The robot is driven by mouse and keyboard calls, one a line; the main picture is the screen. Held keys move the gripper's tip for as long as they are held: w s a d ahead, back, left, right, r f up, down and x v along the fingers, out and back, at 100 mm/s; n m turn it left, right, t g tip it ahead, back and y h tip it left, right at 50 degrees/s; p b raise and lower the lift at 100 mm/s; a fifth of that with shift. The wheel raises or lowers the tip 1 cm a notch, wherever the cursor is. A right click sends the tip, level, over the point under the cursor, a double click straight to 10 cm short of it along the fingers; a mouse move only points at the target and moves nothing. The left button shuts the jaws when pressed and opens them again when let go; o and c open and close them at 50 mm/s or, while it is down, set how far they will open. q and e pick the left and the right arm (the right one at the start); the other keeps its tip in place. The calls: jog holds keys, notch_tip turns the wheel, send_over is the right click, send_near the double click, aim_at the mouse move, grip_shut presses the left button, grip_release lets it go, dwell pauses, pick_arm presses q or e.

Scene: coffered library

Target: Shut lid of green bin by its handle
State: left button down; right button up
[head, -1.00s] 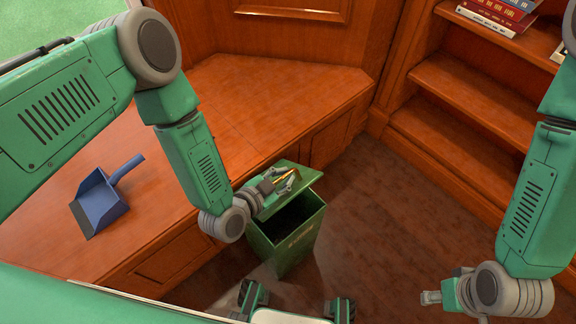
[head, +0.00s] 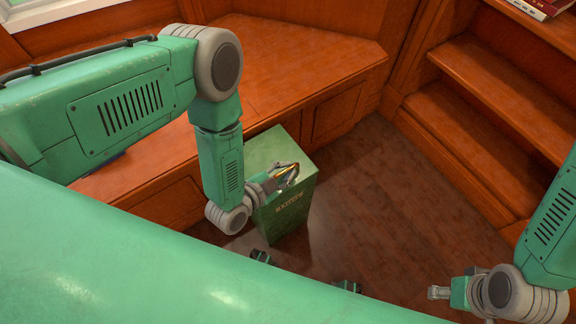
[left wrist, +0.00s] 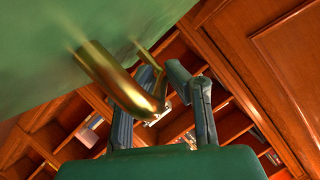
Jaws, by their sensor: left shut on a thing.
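The green bin (head: 290,213) stands on the floor against the wooden bench, with gold lettering on its front. Its green lid (head: 267,148) lies down over the top, and no opening shows. My left gripper (head: 291,174) is at the lid's front edge, shut on the brass handle (head: 283,172). In the left wrist view the curved handle (left wrist: 118,83) stands out from the green lid (left wrist: 40,60) beside my gripper's fingers (left wrist: 172,90). My right gripper (head: 438,293) is low at the right, away from the bin; whether its fingers are apart is unclear.
The wooden bench (head: 290,60) runs behind the bin, and wooden shelves (head: 480,100) stand at the right. The dark wooden floor (head: 370,220) right of the bin is clear. My own green body covers the lower left.

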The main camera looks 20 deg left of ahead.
pick_arm(q)
jog(key=shift+w+d, duration=0.1)
jog(key=shift+d, duration=0.2)
jog(key=c, duration=1.6)
grip_release()
jog(key=shift+a, duration=0.15)
jog(key=v, duration=1.2)
jog(key=shift+a+f, duration=0.1)
jog(key=shift+a, duration=0.05)
